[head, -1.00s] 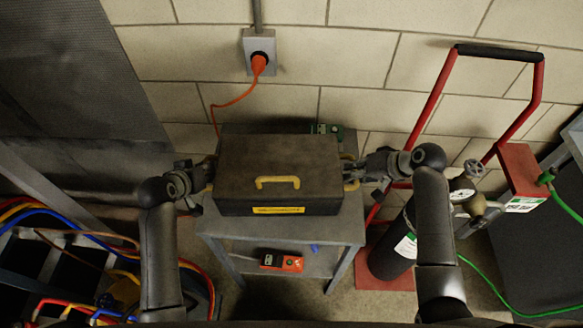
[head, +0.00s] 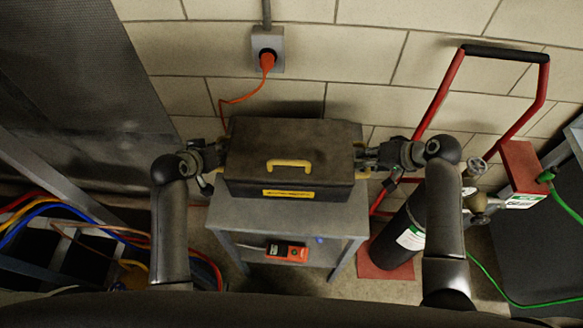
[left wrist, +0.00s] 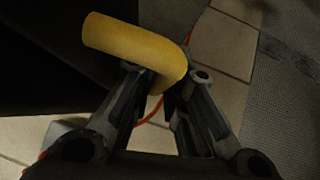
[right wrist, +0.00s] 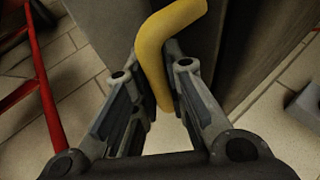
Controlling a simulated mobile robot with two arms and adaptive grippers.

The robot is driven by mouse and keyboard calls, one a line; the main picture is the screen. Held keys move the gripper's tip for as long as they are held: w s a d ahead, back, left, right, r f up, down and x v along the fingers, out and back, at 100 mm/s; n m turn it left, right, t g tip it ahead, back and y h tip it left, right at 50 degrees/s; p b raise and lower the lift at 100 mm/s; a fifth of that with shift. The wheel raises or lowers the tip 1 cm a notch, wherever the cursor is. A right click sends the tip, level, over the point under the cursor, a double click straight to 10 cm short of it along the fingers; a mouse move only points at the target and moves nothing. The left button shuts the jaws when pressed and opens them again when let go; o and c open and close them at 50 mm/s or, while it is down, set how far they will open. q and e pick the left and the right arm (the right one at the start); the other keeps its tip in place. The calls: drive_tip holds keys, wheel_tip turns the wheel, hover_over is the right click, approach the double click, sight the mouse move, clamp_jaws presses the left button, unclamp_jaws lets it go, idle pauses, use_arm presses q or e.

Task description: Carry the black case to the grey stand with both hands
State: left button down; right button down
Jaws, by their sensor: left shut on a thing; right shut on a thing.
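The black case (head: 325,140) is level over the grey stand (head: 290,214), with a yellow handle on its lid and a yellow label in front. I cannot tell whether it touches the stand top. My left gripper (head: 219,151) is shut on the yellow side handle (left wrist: 125,42) at the case's left end. My right gripper (head: 365,156) is shut on the other yellow side handle (right wrist: 160,50) at its right end. The stand's back part is hidden behind the case; its front strip is bare.
An orange and black device (head: 287,252) lies on the stand's lower shelf. A red hand truck (head: 440,95) with a dark cylinder (head: 402,235) stands close at right. Coloured hoses (head: 45,215) are at left. An orange cord (head: 240,98) hangs from the wall outlet.

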use_arm(q)
drive_tip(key=shift+w+a, duration=0.1)
use_arm(e)
drive_tip(key=shift+w, duration=0.1)
